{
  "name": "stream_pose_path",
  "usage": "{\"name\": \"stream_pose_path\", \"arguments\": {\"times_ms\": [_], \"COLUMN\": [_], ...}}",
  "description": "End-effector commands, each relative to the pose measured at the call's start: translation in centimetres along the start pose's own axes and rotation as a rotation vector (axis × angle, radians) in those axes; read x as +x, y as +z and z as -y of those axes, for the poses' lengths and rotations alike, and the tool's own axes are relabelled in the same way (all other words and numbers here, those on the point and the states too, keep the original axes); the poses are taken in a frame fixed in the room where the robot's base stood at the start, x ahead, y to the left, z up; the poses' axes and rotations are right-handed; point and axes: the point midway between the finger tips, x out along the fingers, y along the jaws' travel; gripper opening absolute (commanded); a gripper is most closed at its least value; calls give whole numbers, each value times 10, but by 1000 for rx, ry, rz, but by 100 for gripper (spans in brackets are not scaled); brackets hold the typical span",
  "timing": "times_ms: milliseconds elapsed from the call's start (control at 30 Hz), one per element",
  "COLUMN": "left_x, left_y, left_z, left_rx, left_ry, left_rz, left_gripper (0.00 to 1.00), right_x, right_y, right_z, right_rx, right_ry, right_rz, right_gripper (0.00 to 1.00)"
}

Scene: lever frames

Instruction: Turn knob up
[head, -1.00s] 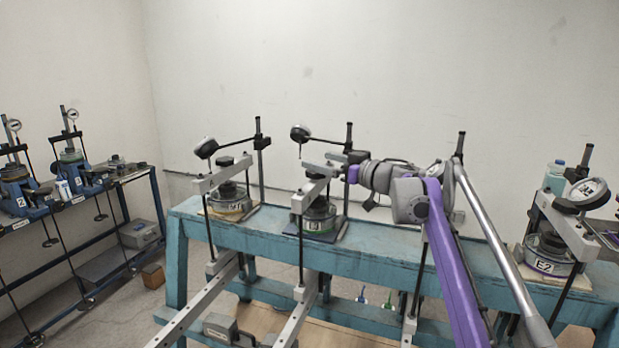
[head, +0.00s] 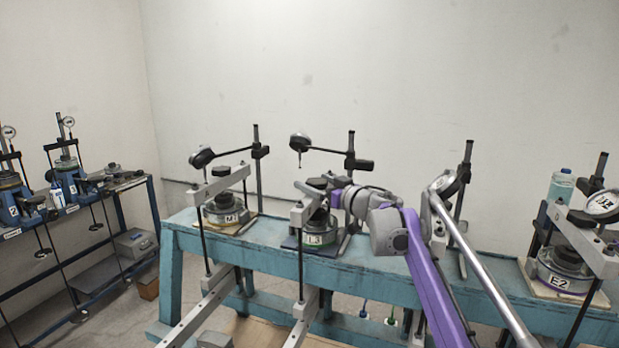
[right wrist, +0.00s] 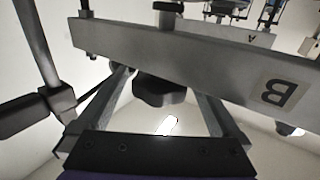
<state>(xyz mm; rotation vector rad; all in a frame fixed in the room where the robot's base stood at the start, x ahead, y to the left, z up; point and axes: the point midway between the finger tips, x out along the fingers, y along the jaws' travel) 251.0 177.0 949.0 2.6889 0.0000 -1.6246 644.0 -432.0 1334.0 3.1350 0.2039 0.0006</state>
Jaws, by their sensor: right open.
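A black lobed knob (right wrist: 158,90) shows in the right wrist view against the edge of a grey beam (right wrist: 190,58) with a "B" label. In the head view the knob (head: 318,184) is small, at the top of the middle station (head: 318,232) on the blue bench. My right gripper (head: 326,182) reaches in from the right at that station. In the right wrist view its fingers (right wrist: 165,90) are open, one on each side of the knob. I cannot tell whether either finger touches it. My left gripper is not in view.
A dial gauge (head: 300,142) on an arm and post stands above the middle station. Similar stations stand to the left (head: 223,210) and right (head: 562,270) on the blue bench (head: 400,262). Another rack (head: 100,200) stands at the far left. The wall behind is bare.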

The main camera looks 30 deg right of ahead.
Motion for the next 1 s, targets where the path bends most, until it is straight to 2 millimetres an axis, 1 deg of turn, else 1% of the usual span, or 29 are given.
{"name": "stream_pose_path", "arguments": {"times_ms": [33,200,300,533,567,700,967,1000], "left_x": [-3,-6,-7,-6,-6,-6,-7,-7], "left_y": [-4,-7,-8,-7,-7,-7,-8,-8], "left_z": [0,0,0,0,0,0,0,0], "left_rx": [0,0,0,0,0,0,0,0], "left_ry": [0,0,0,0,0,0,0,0], "left_rz": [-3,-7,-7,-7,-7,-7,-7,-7], "left_gripper": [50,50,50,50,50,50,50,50], "right_x": [9,25,29,29,29,29,29,29], "right_y": [-2,-1,0,1,1,0,0,0], "right_z": [1,0,0,0,0,0,0,0], "right_rx": [0,0,0,0,0,0,0,0], "right_ry": [-2,-1,-1,0,0,0,0,0], "right_rz": [-2,-1,0,1,1,0,0,0], "right_gripper": [100,100,100,100,98,73,26,19]}}
